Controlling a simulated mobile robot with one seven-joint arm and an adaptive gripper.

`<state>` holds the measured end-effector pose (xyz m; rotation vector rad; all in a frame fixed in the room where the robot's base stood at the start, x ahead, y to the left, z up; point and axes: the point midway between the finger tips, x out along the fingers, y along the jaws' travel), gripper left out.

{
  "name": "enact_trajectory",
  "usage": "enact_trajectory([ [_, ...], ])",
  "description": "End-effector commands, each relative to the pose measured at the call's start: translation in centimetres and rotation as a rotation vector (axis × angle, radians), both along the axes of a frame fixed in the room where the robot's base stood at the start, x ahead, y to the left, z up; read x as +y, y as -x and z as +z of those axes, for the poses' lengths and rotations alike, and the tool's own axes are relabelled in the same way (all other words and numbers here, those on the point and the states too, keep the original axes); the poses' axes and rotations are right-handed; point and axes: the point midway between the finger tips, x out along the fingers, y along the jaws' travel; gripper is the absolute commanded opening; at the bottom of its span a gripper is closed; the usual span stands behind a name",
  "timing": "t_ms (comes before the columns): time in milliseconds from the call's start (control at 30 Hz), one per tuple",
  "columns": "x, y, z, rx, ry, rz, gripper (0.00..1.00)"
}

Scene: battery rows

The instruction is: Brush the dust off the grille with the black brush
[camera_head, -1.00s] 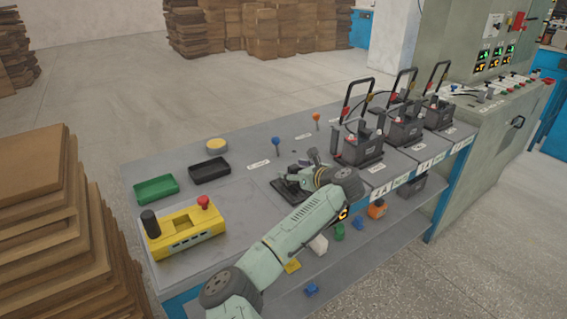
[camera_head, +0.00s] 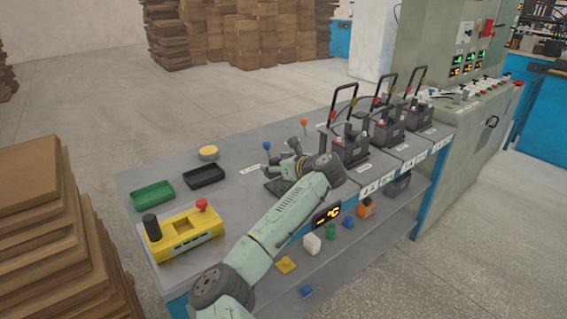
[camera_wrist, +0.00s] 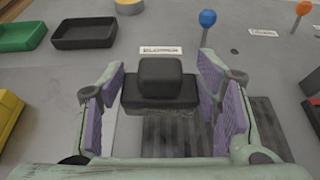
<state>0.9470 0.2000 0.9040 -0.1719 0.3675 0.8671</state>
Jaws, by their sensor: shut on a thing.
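The black brush (camera_wrist: 160,97) is between the purple-padded fingers of my gripper (camera_wrist: 163,80) in the wrist view, with its block-shaped handle upright. My gripper is shut on it. The brush is over the far edge of the dark slatted grille (camera_wrist: 257,128); whether its bristles touch cannot be told. The grille's middle looks paler grey than its right part, perhaps from dust. In the head view my gripper (camera_head: 292,165) is over the grille (camera_head: 276,188), and my wrist hides much of both.
A label (camera_wrist: 161,50) lies beyond the brush. A blue-topped post (camera_wrist: 207,20) and an orange-topped post (camera_head: 304,122) stand behind. Black (camera_head: 204,176) and green (camera_head: 153,195) trays and a yellow control box (camera_head: 184,232) are left. Batteries with raised handles (camera_head: 350,148) stand right.

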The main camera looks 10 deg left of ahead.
Motion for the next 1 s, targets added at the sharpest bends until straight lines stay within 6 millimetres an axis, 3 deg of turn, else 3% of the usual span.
enact_trajectory([
  [333, -0.1, -0.7, 2.9, -0.001, 0.0, -0.002, 0.3],
  [1000, -0.1, -0.8, 3.0, -0.001, 0.0, -0.002, 0.3],
])
